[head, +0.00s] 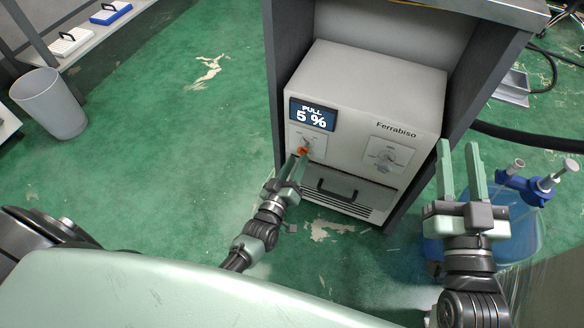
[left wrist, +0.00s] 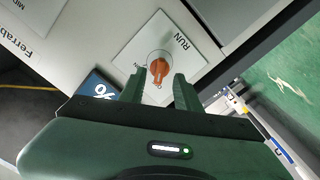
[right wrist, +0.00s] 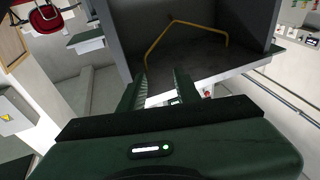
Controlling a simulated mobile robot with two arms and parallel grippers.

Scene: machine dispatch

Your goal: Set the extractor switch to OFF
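The extractor (head: 365,85) is a white box marked "Ferrabiso", set in a dark grey cabinet. Its display (head: 312,115) reads "PULL 5 %". The switch (head: 303,150) is an orange knob on a white plate below the display. In the left wrist view the orange knob (left wrist: 158,69) sits just ahead of the fingertips, with "RUN" printed on the plate beside it. My left gripper (head: 297,168) is open in front of the switch, fingers to either side of the knob; contact cannot be told. My right gripper (head: 460,150) is open and empty, right of the cabinet.
A second dial (head: 386,157) is on the panel's right, above a black-handled drawer (head: 345,187). A blue bucket (head: 525,235) stands below right near my right gripper. A black hose (head: 530,138) runs at right.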

